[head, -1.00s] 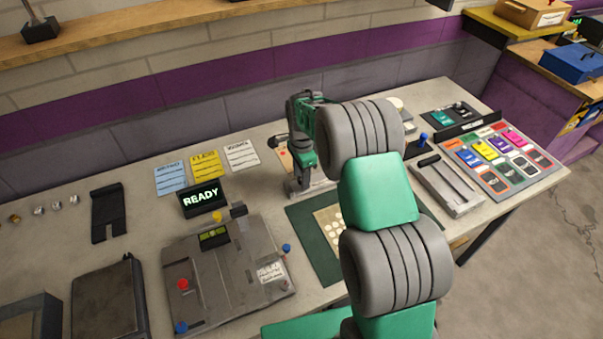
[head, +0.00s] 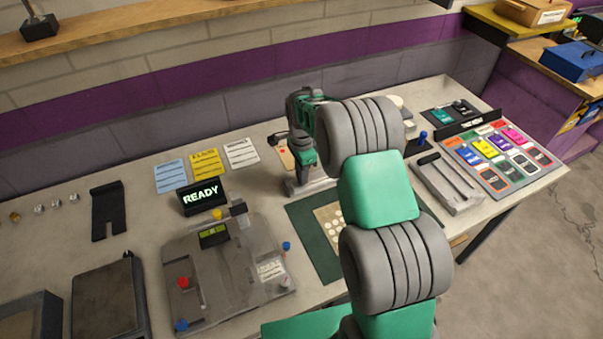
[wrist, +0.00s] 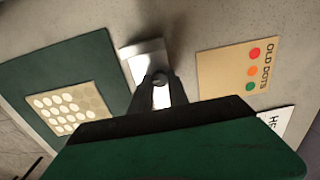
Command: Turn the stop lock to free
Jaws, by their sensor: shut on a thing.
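My gripper (wrist: 160,88) is shut on a small round grey knob (wrist: 160,78) above a bright metal plate (wrist: 147,54) in the wrist view. In the head view, my gripper end is low over the bench behind the green mat, and my arm hides part of it. I cannot tell whether this knob is the stop lock, as no lock label is readable. A grey slotted board (head: 227,262) lies at centre left in the head view, with a red knob (head: 184,282), a yellow knob (head: 217,214) and blue knobs (head: 287,246) on it.
A display reading READY (head: 201,196) stands behind the board. A green mat (head: 303,225) with a dotted card lies beside it. A grey slotted block (head: 457,190) and a panel of coloured cards (head: 525,178) are at right. An OLD DOTS card (wrist: 230,70) lies near my gripper.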

